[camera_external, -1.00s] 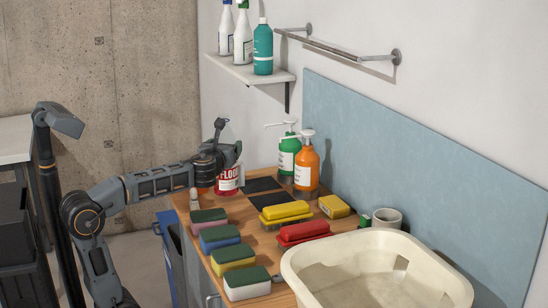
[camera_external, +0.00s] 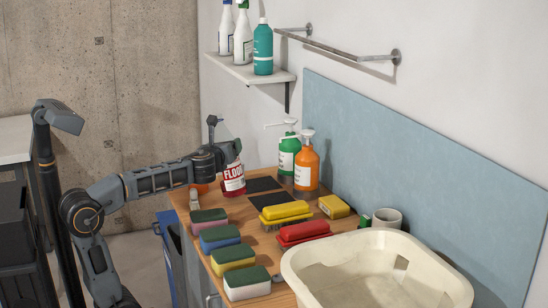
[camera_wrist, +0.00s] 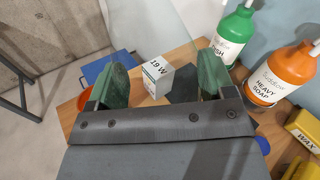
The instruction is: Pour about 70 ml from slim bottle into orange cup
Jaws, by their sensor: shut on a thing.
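My gripper (camera_wrist: 162,68) has its two green fingers well apart, closed on a clear thing that I take to be the slim bottle (camera_wrist: 166,48). Only its faint see-through outline shows between and beyond the fingers. In the external view my gripper (camera_external: 220,156) is above the far left end of the bench, and the bottle is hard to make out there. The orange cup (camera_external: 200,188) shows partly below my wrist. In the wrist view the cup (camera_wrist: 82,99) is at the left, mostly hidden behind the left finger. The liquid level cannot be told.
A red-labelled floor can (camera_external: 233,180) stands close right of my gripper. Green (camera_external: 288,158) and orange (camera_external: 306,170) pump bottles stand behind. A white "19 W" box (camera_wrist: 158,76) shows between the fingers. Sponges (camera_external: 233,255), brushes (camera_external: 286,213) and a cream basin (camera_external: 370,290) fill the front.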

